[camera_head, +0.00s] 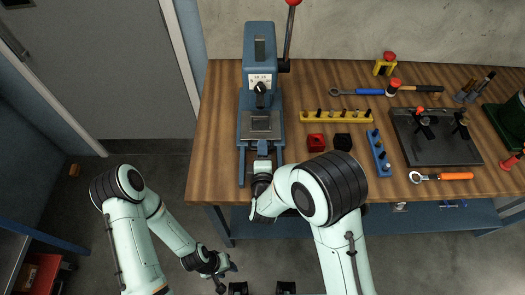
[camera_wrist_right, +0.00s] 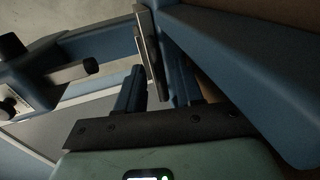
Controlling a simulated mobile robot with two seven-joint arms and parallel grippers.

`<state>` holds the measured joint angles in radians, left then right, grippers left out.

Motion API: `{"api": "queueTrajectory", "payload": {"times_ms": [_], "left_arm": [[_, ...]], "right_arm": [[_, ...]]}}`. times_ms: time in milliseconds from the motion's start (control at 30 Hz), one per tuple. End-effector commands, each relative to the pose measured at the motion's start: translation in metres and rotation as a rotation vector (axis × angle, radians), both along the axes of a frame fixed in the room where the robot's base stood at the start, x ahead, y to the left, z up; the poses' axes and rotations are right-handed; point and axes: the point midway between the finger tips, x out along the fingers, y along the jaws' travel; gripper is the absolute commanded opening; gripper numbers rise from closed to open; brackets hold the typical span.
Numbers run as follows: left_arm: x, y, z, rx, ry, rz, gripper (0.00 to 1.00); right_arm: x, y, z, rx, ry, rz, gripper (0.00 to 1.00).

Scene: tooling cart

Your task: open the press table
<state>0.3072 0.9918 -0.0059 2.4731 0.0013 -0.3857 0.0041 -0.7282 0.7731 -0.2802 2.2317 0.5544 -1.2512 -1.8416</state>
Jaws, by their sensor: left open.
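The blue press (camera_head: 259,70) stands at the left end of the wooden workbench. Its press table, a grey metal plate (camera_head: 261,124), sits under the ram, with two blue rails running toward the front edge. My right gripper (camera_head: 262,164) is between these rails, just in front of the plate. In the right wrist view, the right gripper's dark fingers (camera_wrist_right: 157,90) show beside a narrow metal piece (camera_wrist_right: 151,55) on the press; whether they grip it is unclear. My left gripper (camera_head: 222,274) is open and empty, low over the floor left of the bench.
The press's red-knobbed lever (camera_head: 290,32) rises at its right. A yellow holder (camera_head: 335,116), red block (camera_head: 316,142), black block (camera_head: 343,142), blue holder (camera_head: 378,152) and dark plate (camera_head: 445,150) lie to the right. The floor at left is mostly open.

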Motion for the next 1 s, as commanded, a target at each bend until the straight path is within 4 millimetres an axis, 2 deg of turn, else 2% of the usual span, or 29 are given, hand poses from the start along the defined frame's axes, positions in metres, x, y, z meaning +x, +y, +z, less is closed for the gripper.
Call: {"api": "queueTrajectory", "payload": {"times_ms": [100, 133, 233, 1000], "left_arm": [[-0.0001, 0.0, -0.0002, 0.0, 0.0, 0.0, 0.43], [-0.0001, 0.0, -0.0002, 0.0, 0.0, 0.0, 0.43], [-0.0001, 0.0, -0.0002, 0.0, 0.0, 0.0, 0.43], [-0.0001, -0.0001, -0.0001, 0.0, 0.0, 0.0, 0.43]], "right_arm": [[-0.0003, 0.0, -0.0002, 0.0, 0.0, 0.0, 0.36], [-0.0003, 0.0, -0.0002, 0.0, 0.0, 0.0, 0.33], [-0.0003, 0.0, -0.0001, 0.0, 0.0, 0.0, 0.0], [-0.0004, 0.0001, 0.0003, 0.0, -0.001, 0.0, 0.0]]}}
